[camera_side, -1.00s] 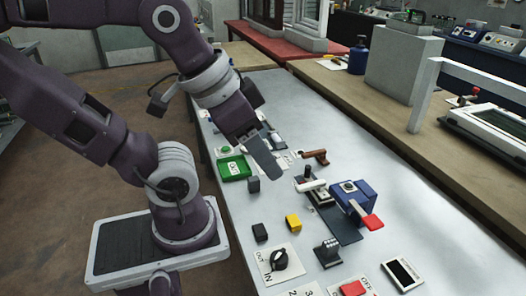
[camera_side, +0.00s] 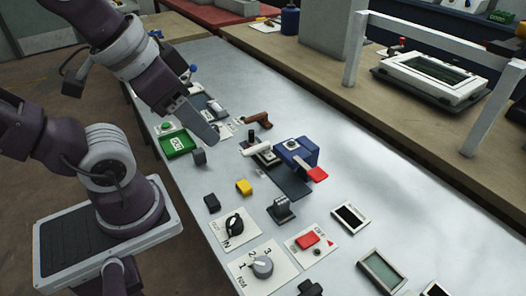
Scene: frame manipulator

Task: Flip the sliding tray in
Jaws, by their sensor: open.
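I cannot tell for certain which part is the sliding tray. A dark flat plate (camera_side: 288,183) lies beside and partly under a blue box (camera_side: 303,151) with a red tab (camera_side: 317,174) at its right. A pale bar-like part with a black post (camera_side: 252,137) stands at the box's left. A black rotary knob (camera_side: 234,225) sits on a white plate with an IN marking, nearer the camera. My gripper (camera_side: 207,136) is open and empty, above the table and left of these parts. Its fingers overlap from this side, so the gap is hidden.
A green tray (camera_side: 176,143) with a label, a dark block (camera_side: 199,157), a yellow block (camera_side: 244,187) and a black block (camera_side: 212,203) lie around. A red button (camera_side: 307,239) and a numbered dial (camera_side: 262,266) are nearer.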

